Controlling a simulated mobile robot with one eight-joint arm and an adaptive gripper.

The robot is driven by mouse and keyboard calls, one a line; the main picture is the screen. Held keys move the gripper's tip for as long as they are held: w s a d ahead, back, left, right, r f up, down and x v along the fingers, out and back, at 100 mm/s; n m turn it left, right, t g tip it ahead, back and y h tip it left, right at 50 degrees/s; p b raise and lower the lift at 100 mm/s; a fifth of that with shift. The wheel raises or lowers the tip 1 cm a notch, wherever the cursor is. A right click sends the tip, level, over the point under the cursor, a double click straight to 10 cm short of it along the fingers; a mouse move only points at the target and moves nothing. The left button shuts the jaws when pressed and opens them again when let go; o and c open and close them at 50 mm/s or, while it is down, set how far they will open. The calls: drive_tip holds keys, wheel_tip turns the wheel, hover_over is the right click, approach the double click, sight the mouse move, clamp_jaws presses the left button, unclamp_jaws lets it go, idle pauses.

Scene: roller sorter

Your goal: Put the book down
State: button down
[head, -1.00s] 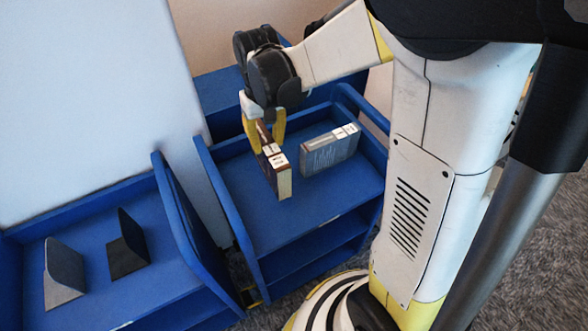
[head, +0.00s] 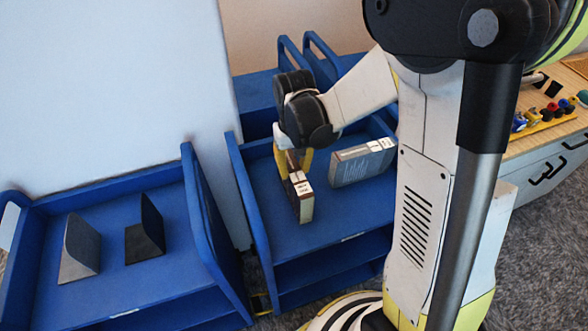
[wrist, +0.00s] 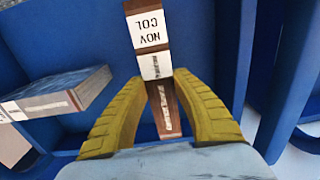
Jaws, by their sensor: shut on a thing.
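My gripper (head: 293,164) has yellow fingers and is shut on a dark brown book with white spine labels (head: 302,197). The book is upright, spine toward the head camera, over the top shelf of the middle blue cart (head: 272,228). I cannot tell whether its lower edge touches the shelf. In the wrist view the held book (wrist: 154,66) runs up between the two fingers (wrist: 160,112), with "NOV COL" on its label. A grey book (head: 361,162) stands on the same shelf to the right, apart from the held one. It also shows in the wrist view (wrist: 66,93).
A second blue cart (head: 110,283) at left holds a grey bookend (head: 79,250) and a black bookend (head: 146,231). Raised side panels edge both carts. A white wall panel (head: 100,90) stands behind. A wooden-topped bench (head: 545,125) with small coloured items is at right.

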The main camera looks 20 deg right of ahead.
drive_tip(key=shift+f, duration=0.1)
drive_tip(key=c, duration=1.1)
unclamp_jaws()
wheel_tip(320, 180, up, 12)
drive_tip(key=p, duration=0.5)
drive_tip(key=s+r+t, duration=0.7)
drive_tip(key=s+r, duration=0.2)
drive_tip(key=s, duration=0.3)
drive_tip(key=shift+s+d, duration=0.15)
drive_tip(key=shift+s, duration=0.2)
drive_tip(key=shift+r, duration=0.1)
